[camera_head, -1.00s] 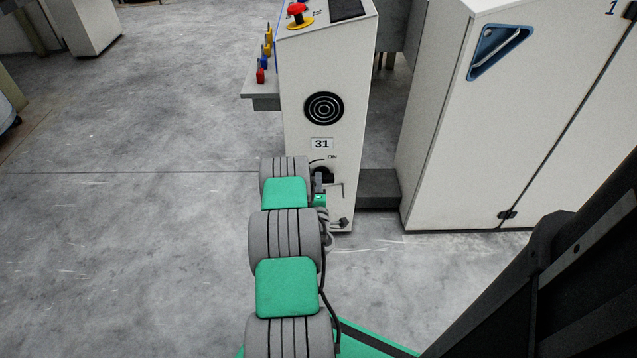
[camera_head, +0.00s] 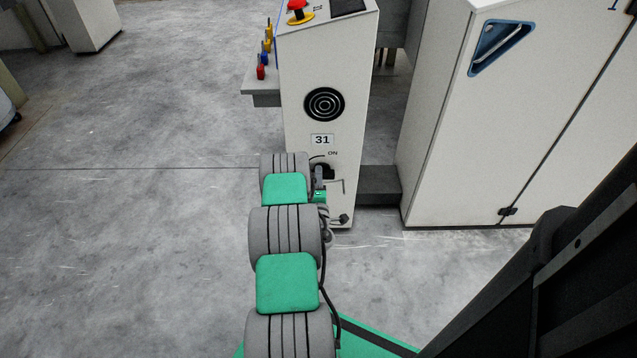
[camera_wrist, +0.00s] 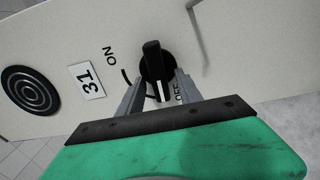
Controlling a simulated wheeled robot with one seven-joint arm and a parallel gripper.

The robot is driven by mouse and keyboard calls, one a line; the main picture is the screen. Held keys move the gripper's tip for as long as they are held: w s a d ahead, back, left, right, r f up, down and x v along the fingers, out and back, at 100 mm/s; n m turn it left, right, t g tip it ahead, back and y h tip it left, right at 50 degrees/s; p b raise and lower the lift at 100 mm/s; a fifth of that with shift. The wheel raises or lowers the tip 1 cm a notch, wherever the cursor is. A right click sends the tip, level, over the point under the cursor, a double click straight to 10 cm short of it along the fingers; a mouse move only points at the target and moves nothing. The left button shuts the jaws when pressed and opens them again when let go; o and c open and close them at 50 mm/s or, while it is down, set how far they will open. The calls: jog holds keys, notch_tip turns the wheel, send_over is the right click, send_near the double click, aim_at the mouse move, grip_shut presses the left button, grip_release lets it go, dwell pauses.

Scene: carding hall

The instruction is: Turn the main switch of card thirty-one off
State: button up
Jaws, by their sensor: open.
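Card thirty-one's narrow white panel (camera_head: 338,80) bears a "31" label (camera_head: 322,140), which also shows in the wrist view (camera_wrist: 87,80). Its main switch is a black rotary knob with a raised bar (camera_wrist: 152,58). ON is lettered to its upper left and OFF to its lower right in the wrist view. The bar stands nearly upright in that view; a white mark shows near its lower end. My gripper (camera_wrist: 161,78) is open, with one finger on each side of the bar; contact cannot be told. In the head view my arm partly covers the knob (camera_head: 326,172).
A red emergency button (camera_head: 299,12) on a yellow base tops the panel. A round black grille (camera_head: 324,104) is above the label. A bent bracket (camera_wrist: 198,40) stands beside the knob. A white cabinet (camera_head: 460,130) stands right.

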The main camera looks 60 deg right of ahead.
jog(key=shift+a+f, duration=0.1)
jog(key=b+v, duration=0.7)
jog(key=shift+a, duration=0.2)
jog(key=shift+s, duration=0.1)
